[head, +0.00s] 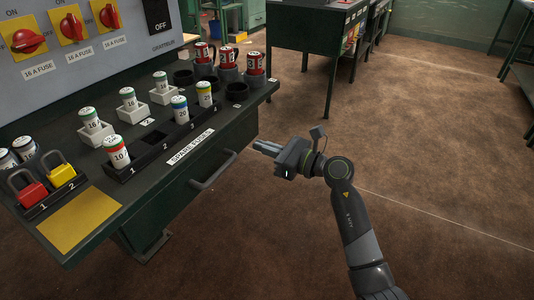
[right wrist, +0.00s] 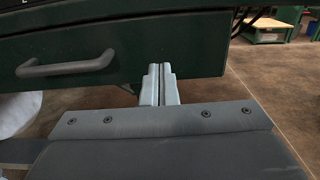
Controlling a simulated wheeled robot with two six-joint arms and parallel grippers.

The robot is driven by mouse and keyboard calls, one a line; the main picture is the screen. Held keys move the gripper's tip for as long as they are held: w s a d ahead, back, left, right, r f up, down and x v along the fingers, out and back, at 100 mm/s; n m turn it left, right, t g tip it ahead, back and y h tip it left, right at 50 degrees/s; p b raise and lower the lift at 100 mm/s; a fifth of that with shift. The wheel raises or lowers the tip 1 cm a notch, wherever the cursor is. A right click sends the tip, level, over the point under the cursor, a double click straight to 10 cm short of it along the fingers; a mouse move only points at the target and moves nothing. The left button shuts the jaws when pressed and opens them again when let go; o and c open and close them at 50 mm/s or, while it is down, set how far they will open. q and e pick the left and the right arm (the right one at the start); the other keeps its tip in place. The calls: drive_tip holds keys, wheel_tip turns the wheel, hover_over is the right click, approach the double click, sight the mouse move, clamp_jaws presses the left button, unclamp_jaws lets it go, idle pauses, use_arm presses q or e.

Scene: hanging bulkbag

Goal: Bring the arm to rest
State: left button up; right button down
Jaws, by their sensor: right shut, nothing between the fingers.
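My right arm (head: 357,222) comes up from the lower right in the head view. Its gripper (head: 259,146) points left toward the green bench's drawer front and is empty. In the right wrist view the two pale fingers (right wrist: 159,72) lie together, shut with nothing between them. They sit in front of the bench's green drawer (right wrist: 180,48), to the right of its handle (right wrist: 66,66). I cannot tell from these views how small the gap to the bench is. My left gripper is not in view.
The bench (head: 190,165) holds several fuses, a red padlock (head: 29,189), a yellow padlock (head: 58,168) and red cans (head: 228,56). The drawer handle (head: 214,172) juts out near my gripper. A dark table (head: 310,30) stands behind. Brown floor (head: 440,150) to the right is clear.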

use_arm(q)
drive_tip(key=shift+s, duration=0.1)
use_arm(e)
drive_tip(key=v, duration=1)
